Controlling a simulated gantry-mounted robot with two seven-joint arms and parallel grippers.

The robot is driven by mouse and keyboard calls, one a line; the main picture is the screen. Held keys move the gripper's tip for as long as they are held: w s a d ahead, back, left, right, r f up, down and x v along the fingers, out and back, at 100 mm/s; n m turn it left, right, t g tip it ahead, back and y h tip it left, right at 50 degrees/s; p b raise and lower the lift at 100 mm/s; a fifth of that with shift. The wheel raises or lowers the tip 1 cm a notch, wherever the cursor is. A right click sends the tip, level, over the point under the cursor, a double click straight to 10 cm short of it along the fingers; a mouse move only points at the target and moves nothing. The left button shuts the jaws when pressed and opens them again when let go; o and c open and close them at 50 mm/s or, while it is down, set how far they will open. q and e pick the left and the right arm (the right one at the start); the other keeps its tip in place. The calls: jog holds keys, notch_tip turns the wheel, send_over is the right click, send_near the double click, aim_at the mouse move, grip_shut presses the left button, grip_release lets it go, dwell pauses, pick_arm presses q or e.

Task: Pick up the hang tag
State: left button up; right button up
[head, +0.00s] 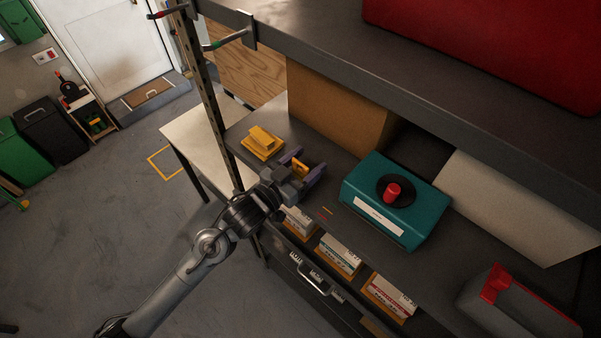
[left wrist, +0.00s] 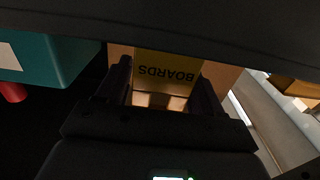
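A yellow tag (left wrist: 167,66) with the word BOARDS upside down on it shows between my left gripper's fingers in the left wrist view. I take it to be the hang tag. In the head view a small yellow piece (head: 299,167) shows between the fingers. My left gripper (head: 304,172) is over the dark shelf top with its fingers apart, one on each side of the yellow piece. My right gripper is not in view.
A yellow block on a tray (head: 262,142) lies just beyond the gripper. A teal box (head: 395,201) with a red knob stands to the right. Labelled bins (head: 340,254) line the shelf front. An upper shelf (head: 400,75) overhangs, and a metal post (head: 211,105) rises at left.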

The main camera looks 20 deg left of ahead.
pick_arm(q)
jog(key=c, duration=0.7)
jog(key=shift+o, duration=0.2)
jog(key=shift+r, duration=0.1)
